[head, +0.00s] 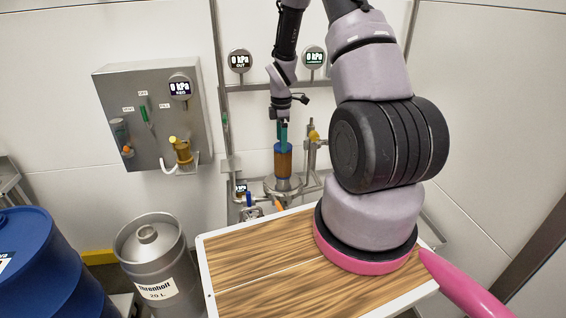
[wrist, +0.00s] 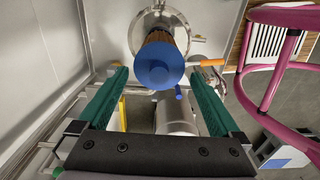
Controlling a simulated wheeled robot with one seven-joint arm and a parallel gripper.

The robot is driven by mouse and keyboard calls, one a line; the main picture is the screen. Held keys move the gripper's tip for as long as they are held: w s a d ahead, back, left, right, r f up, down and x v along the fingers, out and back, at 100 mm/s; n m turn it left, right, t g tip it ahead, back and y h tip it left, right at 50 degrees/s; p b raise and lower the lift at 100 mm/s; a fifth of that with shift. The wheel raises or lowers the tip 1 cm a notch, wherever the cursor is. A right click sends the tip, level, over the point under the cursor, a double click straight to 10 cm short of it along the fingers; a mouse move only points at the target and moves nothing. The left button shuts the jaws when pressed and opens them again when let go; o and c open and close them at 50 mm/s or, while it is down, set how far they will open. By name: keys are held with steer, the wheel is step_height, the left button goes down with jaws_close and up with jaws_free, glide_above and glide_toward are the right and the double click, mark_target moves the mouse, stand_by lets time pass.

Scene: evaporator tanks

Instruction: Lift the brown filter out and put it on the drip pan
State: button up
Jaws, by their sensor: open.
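The brown filter (head: 283,162) stands upright in a round steel housing (head: 283,186) at the back wall, its brown body showing above the rim. In the wrist view its blue end cap (wrist: 157,66) faces me, with some brown side (wrist: 160,37) behind it and the steel flange (wrist: 187,22) around its far end. My gripper (head: 283,136) is above the filter's top in the head view. In the wrist view its green fingers (wrist: 158,74) are open, one on each side of the cap, with gaps and nothing held. I cannot make out the drip pan for sure.
A grey wall panel (head: 153,115) is to the left of the filter. Pipes and gauges (head: 240,61) surround it, and an orange handle (wrist: 212,62) is close to the flange. A steel keg (head: 155,262) and blue drum (head: 50,262) stand at lower left.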

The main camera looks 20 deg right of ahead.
steer(key=f, duration=0.5)
steer(key=shift+d+f, duration=0.1)
steer(key=shift+d, duration=0.2)
steer(key=shift+c, duration=0.3)
steer(key=c, duration=1.5)
steer(key=shift+o, duration=0.2)
step_height(320, 180, up, 10)
steer(key=shift+r, duration=1.5)
